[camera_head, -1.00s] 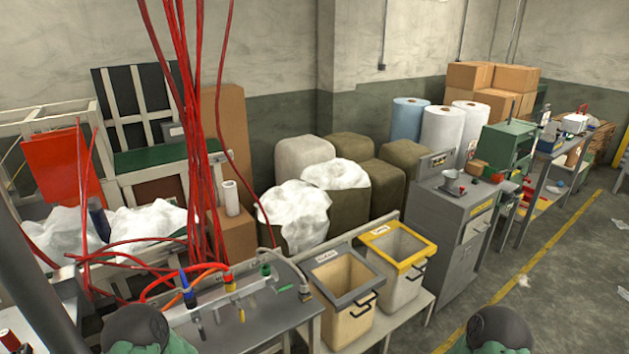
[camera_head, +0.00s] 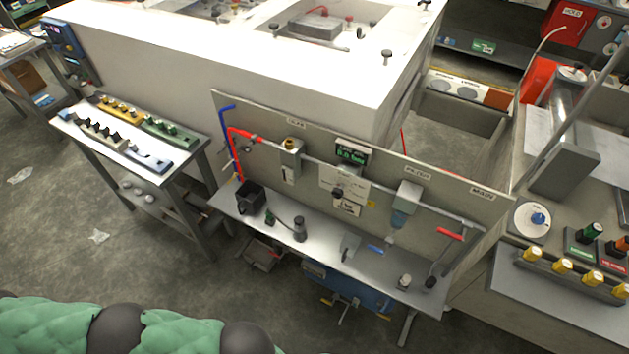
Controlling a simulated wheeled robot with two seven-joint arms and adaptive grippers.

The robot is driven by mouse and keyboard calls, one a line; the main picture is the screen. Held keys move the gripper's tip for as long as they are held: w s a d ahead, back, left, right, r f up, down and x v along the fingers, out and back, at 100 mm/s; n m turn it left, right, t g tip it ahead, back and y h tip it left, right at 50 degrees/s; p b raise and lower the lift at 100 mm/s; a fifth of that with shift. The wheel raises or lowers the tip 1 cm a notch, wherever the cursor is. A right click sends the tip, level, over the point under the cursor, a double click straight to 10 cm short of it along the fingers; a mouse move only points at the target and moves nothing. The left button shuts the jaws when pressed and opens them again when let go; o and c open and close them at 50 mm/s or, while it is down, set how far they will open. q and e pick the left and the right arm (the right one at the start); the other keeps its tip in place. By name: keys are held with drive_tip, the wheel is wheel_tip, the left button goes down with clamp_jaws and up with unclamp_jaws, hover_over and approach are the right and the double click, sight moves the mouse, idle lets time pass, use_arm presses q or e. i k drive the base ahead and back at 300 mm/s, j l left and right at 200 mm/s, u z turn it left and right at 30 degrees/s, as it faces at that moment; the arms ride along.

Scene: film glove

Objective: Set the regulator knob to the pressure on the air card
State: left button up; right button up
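A grey upright panel (camera_head: 270,135) carries a pipe line with fittings. Near its middle is a dark round knob (camera_head: 337,193), which looks like the regulator knob. A small display (camera_head: 352,154) with green digits, seemingly 0.0 bar, sits above it. A pale card (camera_head: 330,176) lies behind the knob and a smaller label (camera_head: 347,207) sits below it. Their print is too small to read, so I cannot tell which is the air card or the pressure on it. Neither gripper is in view; green padded parts and dark joints at the bottom left look like my arm.
A bench with knobs (camera_head: 180,175) stands left. A console with a blue knob (camera_head: 538,219) and yellow-capped buttons stands right. A white machine (camera_head: 290,80) is behind; floor is open front left.

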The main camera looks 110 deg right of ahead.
sight(337, 193)
drive_tip(key=z, duration=4.05)
